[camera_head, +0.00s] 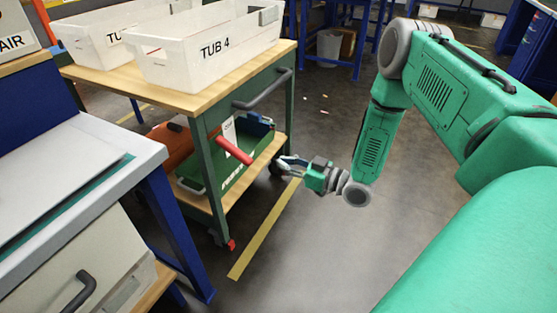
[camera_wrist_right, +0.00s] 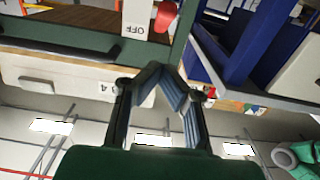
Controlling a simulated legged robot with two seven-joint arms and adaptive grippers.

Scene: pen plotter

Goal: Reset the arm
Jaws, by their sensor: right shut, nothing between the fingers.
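My right arm (camera_head: 375,140) is green with grey joints. It comes in from the right in the head view and hangs down over the open floor. My right gripper (camera_head: 287,162) is at its lower end, pointing left toward the wooden cart. Its fingers also show in the wrist view (camera_wrist_right: 165,72), closed together with nothing between them. A red lever (camera_head: 234,151) sticks out from the cart's side, a little left of the gripper and apart from it. In the wrist view the lever (camera_wrist_right: 165,16) is beside a white plate (camera_wrist_right: 138,20) marked OFF. My left gripper is not in view.
The cart (camera_head: 185,98) carries white tubs, one marked TUB 4 (camera_head: 205,55), and has a bar handle (camera_head: 262,90). A green crate (camera_head: 215,175) stands on its lower shelf. A blue-framed bench (camera_head: 150,155) is at the left. The floor right of the yellow line (camera_head: 262,232) is clear.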

